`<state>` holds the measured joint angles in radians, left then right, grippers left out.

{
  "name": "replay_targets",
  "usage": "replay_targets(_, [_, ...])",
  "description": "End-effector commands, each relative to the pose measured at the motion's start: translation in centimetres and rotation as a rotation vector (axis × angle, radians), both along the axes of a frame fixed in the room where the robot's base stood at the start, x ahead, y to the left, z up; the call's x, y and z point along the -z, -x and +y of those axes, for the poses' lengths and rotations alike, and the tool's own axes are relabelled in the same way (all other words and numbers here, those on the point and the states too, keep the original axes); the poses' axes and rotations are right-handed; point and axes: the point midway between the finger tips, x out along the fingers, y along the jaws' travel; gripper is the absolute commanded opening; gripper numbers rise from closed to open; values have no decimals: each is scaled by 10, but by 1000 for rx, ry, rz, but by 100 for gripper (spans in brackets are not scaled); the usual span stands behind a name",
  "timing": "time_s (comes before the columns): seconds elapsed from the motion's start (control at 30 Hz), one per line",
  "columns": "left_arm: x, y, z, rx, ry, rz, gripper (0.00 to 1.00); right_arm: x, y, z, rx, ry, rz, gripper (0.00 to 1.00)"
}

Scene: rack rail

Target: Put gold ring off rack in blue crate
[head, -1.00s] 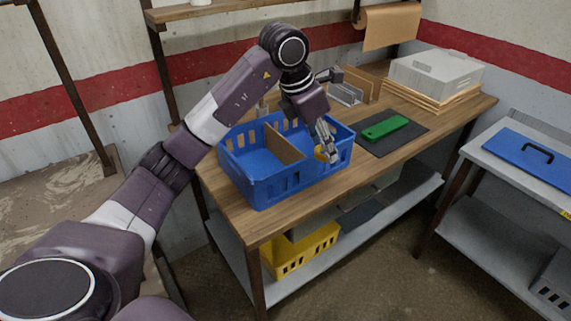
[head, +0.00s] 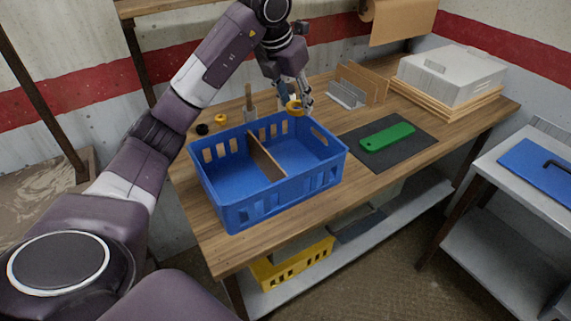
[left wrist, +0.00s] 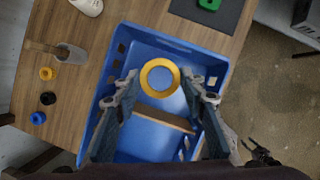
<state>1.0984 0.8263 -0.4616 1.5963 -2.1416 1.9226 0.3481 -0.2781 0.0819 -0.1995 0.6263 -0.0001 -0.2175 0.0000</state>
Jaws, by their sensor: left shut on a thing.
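My left gripper (head: 300,98) is shut on a gold ring (head: 294,107), held above the back edge of the blue crate (head: 270,198) in the head view. In the left wrist view the gold ring (left wrist: 145,77) lies flat between the two fingers of the left gripper (left wrist: 160,88), with the crate's larger compartment below it. The ring is clear of the crate floor. A cardboard divider (head: 266,156) splits the crate. No rack is clearly seen. My right gripper is not in view.
Small yellow (head: 221,118) and black (head: 202,129) rings, plus a blue one (left wrist: 38,118), lie behind the crate near a grey holder with a wooden handle (head: 249,95). A green object (head: 387,137) lies on a dark mat (head: 365,160) to the right.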

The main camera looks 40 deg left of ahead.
Motion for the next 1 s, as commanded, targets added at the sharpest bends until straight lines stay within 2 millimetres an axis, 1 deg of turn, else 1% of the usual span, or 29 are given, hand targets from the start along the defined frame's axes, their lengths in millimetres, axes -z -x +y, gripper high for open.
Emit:
replay_targets(0.03, [10,1,0,1,0,5,14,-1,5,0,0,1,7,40])
replay_targets(0.23, [55,2,0,1,0,7,14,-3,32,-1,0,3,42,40])
replay_targets(0.3, [71,2,0,1,1,7,14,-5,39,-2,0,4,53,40])
replay_targets(0.37, [85,2,0,1,1,6,14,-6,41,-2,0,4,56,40])
replay_targets(0.47, [109,3,0,1,1,6,14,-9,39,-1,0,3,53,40])
replay_targets(0.5, [118,2,-1,2,1,6,14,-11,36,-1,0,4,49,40])
replay_targets(0.6, [136,2,0,1,1,4,14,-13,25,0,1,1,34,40])
replay_targets(0.73, [149,1,0,0,0,0,14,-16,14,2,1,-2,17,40])
replay_targets(0.87, [157,2,0,1,1,2,14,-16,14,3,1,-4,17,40])
replay_targets(1.0, [176,2,-1,1,1,4,14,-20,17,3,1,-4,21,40])
